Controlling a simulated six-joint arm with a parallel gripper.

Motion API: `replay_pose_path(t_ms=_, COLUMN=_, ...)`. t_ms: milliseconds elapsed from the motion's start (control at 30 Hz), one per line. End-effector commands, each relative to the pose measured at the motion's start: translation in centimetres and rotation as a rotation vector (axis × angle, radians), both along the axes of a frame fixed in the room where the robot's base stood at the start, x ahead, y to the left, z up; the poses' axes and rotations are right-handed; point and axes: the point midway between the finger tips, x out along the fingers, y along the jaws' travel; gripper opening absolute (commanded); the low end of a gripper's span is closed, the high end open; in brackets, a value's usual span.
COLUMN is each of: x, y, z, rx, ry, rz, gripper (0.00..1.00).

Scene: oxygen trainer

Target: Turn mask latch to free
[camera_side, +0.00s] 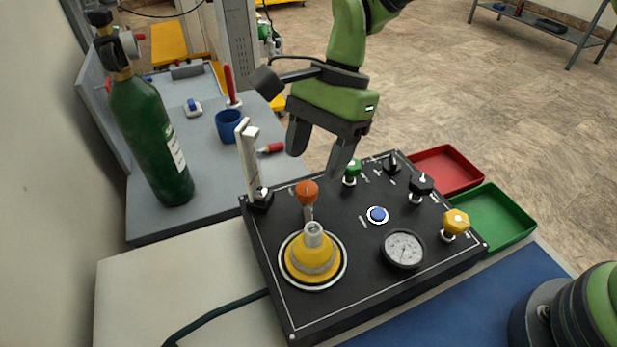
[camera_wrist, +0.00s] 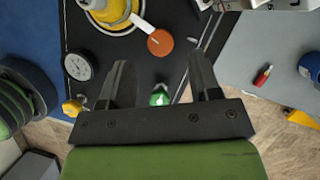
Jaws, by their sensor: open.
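A yellow mask (camera_side: 312,258) with a pale spout sits in a white ring on the black panel (camera_side: 345,285). An orange round knob (camera_side: 307,191) on a short stem stands right behind it; this looks like the mask latch, but I cannot read a label. In the wrist view, the orange knob (camera_wrist: 160,42) lies beyond my fingertips, beside the yellow mask (camera_wrist: 110,10). My gripper (camera_side: 316,164) is open and empty above the back of the panel, apart from the knob. Its two fingers also show in the wrist view (camera_wrist: 160,65), with the green knob (camera_wrist: 160,96) between them.
A white upright post (camera_side: 247,160) stands at the panel's back left corner. A gauge (camera_side: 403,249), blue button (camera_side: 377,215), yellow knob (camera_side: 456,222) and black knobs (camera_side: 419,186) are on the right. Red (camera_side: 445,168) and green (camera_side: 495,217) trays lie beyond. A green cylinder (camera_side: 146,140) stands left.

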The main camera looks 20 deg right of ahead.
Motion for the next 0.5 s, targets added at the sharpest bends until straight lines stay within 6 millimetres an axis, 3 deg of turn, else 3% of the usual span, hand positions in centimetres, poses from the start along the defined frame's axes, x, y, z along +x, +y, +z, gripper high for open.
replay_pose_path(t_ms=200, x=-0.6, y=1.2, z=-3.2, rx=0.0, ry=0.001, rz=0.003, gripper=0.57)
replay_pose_path(t_ms=500, x=-0.8, y=1.6, z=-4.3, rx=0.002, ry=-0.001, rz=0.001, gripper=0.57)
